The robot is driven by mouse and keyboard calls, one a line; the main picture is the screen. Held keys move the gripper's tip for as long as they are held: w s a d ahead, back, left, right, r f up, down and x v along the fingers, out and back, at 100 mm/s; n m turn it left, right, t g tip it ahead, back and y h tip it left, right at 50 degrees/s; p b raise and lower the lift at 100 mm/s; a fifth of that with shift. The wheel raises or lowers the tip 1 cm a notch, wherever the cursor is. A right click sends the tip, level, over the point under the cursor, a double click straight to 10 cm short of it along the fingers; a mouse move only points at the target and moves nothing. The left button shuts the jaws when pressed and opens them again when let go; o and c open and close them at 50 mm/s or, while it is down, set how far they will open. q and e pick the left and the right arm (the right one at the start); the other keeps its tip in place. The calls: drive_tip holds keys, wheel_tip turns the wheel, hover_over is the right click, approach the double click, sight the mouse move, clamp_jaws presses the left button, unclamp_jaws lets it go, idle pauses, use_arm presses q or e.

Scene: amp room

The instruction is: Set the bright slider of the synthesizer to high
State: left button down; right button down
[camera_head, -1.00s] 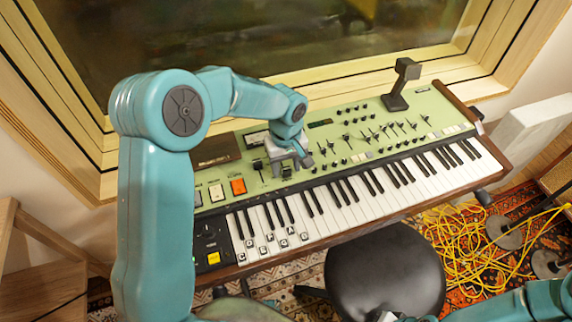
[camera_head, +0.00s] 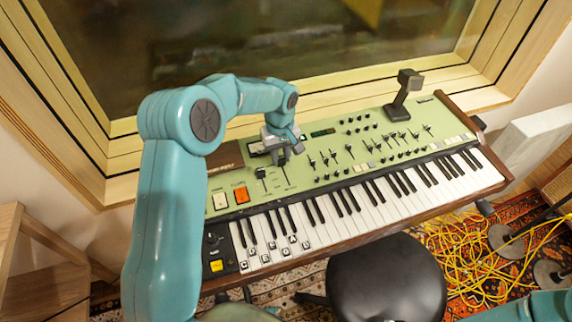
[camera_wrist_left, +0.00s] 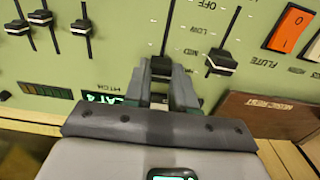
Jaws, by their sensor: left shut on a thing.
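The synthesizer (camera_head: 330,185) stands below the window with its green panel facing up. My left gripper (camera_head: 284,157) is over the panel's left part. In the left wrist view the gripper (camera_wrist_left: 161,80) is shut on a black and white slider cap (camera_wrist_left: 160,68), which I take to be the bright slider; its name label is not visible. The scale beside it reads OFF, LOW, MID and a partly hidden last word. The cap is past MID, toward that end. A neighbouring slider (camera_wrist_left: 222,63) stands to its right. My right gripper is out of view.
An orange switch (camera_head: 241,195) and a cream switch (camera_head: 220,201) lie left of the sliders. A dark stand (camera_head: 405,95) rises from the panel's back right. A black stool (camera_head: 385,280) stands in front, with yellow cables (camera_head: 465,255) on the rug.

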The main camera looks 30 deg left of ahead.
use_arm(q)
drive_tip(key=shift+w+a+r, duration=0.1)
drive_tip(key=shift+w+a, duration=0.1)
drive_tip(key=shift+a, duration=0.05)
drive_tip(key=c, duration=1.2)
unclamp_jaws()
drive_tip(key=shift+o, duration=1.4)
drive_tip(key=shift+w+a, duration=0.1)
drive_tip(key=shift+r, duration=0.2)
wheel_tip(320, 180, up, 16)
drive_tip(key=shift+p, duration=0.35)
drive_tip(key=shift+f, duration=0.15)
